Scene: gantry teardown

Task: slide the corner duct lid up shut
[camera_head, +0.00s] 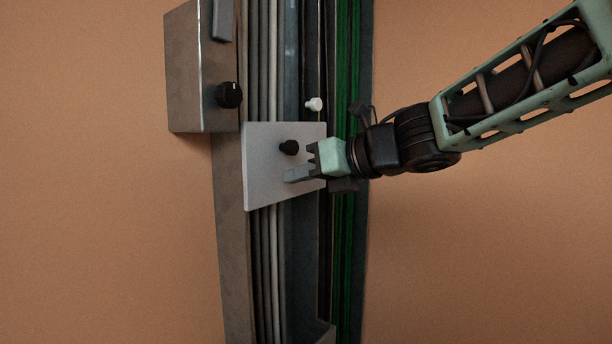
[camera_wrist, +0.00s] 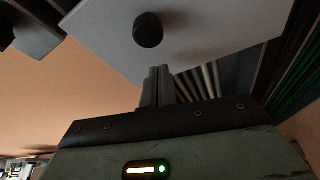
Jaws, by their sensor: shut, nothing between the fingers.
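The corner duct lid looks to be the pale grey plate (camera_head: 265,160) across the open duct (camera_head: 302,255), with cables showing above and below it. It carries a black knob (camera_head: 289,147). The plate (camera_wrist: 215,30) and its knob (camera_wrist: 148,30) also show in the wrist view. My gripper (camera_head: 290,176) is in front of the plate, just below the knob. In the wrist view its fingers (camera_wrist: 157,72) are together and empty, with their tips apart from the knob. I cannot tell whether the fingertips touch the plate.
A grey metal box (camera_head: 187,75) with a black dial (camera_head: 229,95) stands at the duct's upper left. A white knob (camera_head: 314,104) sits above the plate's right corner. Green cables (camera_head: 345,240) run down the right side. The wall on both sides is bare.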

